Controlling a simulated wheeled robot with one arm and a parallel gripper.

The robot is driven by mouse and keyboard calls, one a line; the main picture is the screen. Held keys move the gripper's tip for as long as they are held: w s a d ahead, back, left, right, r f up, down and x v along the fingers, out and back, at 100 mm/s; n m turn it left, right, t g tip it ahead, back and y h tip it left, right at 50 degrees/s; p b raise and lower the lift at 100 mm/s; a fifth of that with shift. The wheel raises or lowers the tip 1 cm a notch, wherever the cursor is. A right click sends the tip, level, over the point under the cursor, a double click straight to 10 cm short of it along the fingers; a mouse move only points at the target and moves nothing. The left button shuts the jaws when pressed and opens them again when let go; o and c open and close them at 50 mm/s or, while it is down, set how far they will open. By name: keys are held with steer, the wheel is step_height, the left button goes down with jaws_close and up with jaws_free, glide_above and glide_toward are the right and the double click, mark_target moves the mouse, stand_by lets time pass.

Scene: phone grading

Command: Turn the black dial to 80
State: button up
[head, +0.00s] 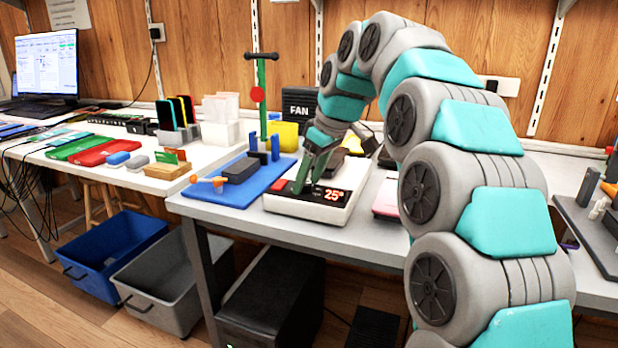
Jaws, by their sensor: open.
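A white heating unit (301,216) with a dark top panel sits near the front edge of the table. Its small red-lit display (333,195) reads 25°. My gripper (306,188) points down over the panel, just left of the display, with its green fingers apart.
A blue mat (240,191) with a dark block and an orange part lies left of the unit. A green stand (262,95) and a black FAN box (299,104) stand behind. A pink-edged device (386,200) is close on the right. Blue (112,255) and grey (165,280) bins are on the floor.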

mark_target(321, 196)
steer(key=v, duration=0.7)
steer(key=shift+r+p, duration=0.35)
steer(key=shift+p, duration=0.05)
steer(key=shift+s+d+f, duration=0.1)
steer(key=shift+s+d, duration=0.05)
steer(key=s+d+f+m+g+h, duration=0.1)
steer(key=s+d+f+m, duration=0.2)
steer(key=s+f, duration=0.6)
steer(key=s+d+f+m+g+h, duration=0.1)
steer(key=s+d+f+m, duration=0.3)
steer(key=s+f, duration=0.6)
steer(key=s+d+f+m+g+h, duration=0.1)
steer(key=s+d+f+m, duration=0.3)
steer(key=s+f, duration=0.5)
steer(key=s+d+g, duration=0.1)
steer(key=s+d, duration=0.1)
steer(key=s, duration=0.9)
steer(key=shift+d+f+h, duration=0.3)
steer(key=shift+d+f, duration=0.05)
steer(key=shift+d, duration=0.05)
